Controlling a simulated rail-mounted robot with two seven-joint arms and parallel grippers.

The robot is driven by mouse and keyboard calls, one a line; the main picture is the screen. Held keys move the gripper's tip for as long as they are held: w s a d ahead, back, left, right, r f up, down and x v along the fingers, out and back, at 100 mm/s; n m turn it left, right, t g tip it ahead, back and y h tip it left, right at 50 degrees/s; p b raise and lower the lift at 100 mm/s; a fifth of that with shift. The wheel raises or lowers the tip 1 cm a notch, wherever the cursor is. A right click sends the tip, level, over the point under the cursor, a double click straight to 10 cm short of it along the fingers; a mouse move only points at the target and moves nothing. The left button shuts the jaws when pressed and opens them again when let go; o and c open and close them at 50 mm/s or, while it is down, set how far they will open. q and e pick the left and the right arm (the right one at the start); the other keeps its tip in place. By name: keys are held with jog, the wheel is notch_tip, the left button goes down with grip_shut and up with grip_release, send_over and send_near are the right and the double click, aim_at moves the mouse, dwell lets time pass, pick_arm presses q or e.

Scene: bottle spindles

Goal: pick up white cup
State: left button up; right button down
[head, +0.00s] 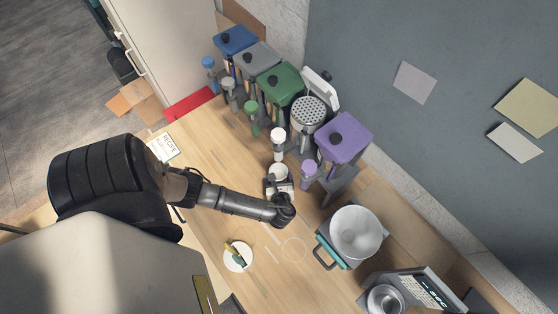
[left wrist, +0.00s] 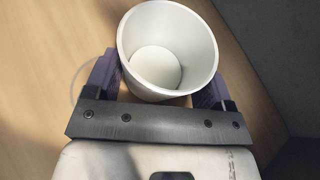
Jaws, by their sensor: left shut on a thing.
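The white cup (left wrist: 158,75) is between the two fingers of my left gripper (left wrist: 157,88) in the left wrist view. It is upright, and I look down into its empty inside. The gripper is shut on it, with one purple-grey finger on each side. In the head view the white cup (head: 278,171) shows at the tip of my left gripper (head: 279,183), near the dispenser row on the wooden counter. I cannot tell whether its base touches the counter. My right gripper is not in view.
Dispensers with blue (head: 236,40), green (head: 281,84) and purple (head: 343,138) lids line the wall side. A white bowl on a scale (head: 355,232) stands to the right. A small white plate (head: 238,264) lies in front. The counter between plate and scale is largely clear.

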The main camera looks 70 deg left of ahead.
aim_at(276, 166)
pick_arm(q)
jog(key=r, duration=0.2)
jog(key=s+r, duration=0.1)
jog(key=r, duration=0.1)
jog(key=shift+d, duration=0.2)
jog(key=s+d+r, duration=0.4)
jog(key=s+r, duration=0.2)
jog(key=s, duration=0.3)
jog(key=shift+s+r, duration=0.2)
jog(key=shift+s, duration=0.15)
